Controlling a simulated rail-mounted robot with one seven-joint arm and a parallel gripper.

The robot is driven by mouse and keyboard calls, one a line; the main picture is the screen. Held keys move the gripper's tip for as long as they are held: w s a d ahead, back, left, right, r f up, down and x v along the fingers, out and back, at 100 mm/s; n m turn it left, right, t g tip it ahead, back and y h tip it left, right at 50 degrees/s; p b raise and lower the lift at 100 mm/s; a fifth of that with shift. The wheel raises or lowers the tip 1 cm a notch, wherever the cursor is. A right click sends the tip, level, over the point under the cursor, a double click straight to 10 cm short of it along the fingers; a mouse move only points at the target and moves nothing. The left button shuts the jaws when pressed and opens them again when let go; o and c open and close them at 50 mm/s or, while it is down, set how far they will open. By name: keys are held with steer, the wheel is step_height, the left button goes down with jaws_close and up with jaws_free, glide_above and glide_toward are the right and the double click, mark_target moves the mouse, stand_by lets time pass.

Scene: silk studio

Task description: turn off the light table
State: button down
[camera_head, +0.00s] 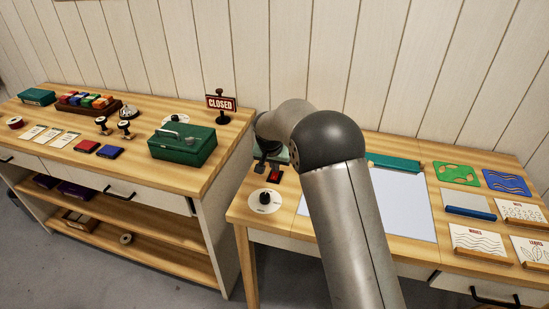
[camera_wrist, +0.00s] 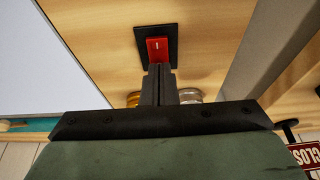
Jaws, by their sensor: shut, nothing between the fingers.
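The light table's pale panel (camera_head: 405,205) lies flat in the wooden worktop at the right; part of it shows at the left of the wrist view (camera_wrist: 45,55). Whether it is lit I cannot tell for sure. A red rocker switch (camera_head: 275,175) on a black plate sits on the wood left of the panel. In the wrist view the red switch (camera_wrist: 157,47) is just beyond my fingertips. My gripper (camera_wrist: 158,68) is shut and empty, its tips overlapping the switch's near edge in the picture. Whether they touch it is unclear. My arm hides part of the panel.
A round dial with a black knob (camera_head: 265,200) is near the switch. Green and blue stencils (camera_head: 456,173) and cards lie at the right. A left bench holds a green box (camera_head: 182,143) and a CLOSED sign (camera_head: 221,103). A gap separates the benches.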

steer(key=shift+f, duration=0.1)
steer(key=shift+w+f+b, duration=0.15)
steer(key=shift+f+b, duration=0.2)
steer(key=shift+b, duration=0.25)
steer(key=shift+r, duration=0.1)
steer(key=shift+d, duration=0.1)
steer(key=shift+s, duration=0.2)
steer(key=shift+s+f, duration=0.15)
steer(key=shift+f, duration=0.05)
steer(key=shift+s+a+b, duration=0.25)
steer(key=shift+s+b, duration=0.2)
steer(key=shift+s, duration=0.15)
steer(key=shift+r, duration=0.15)
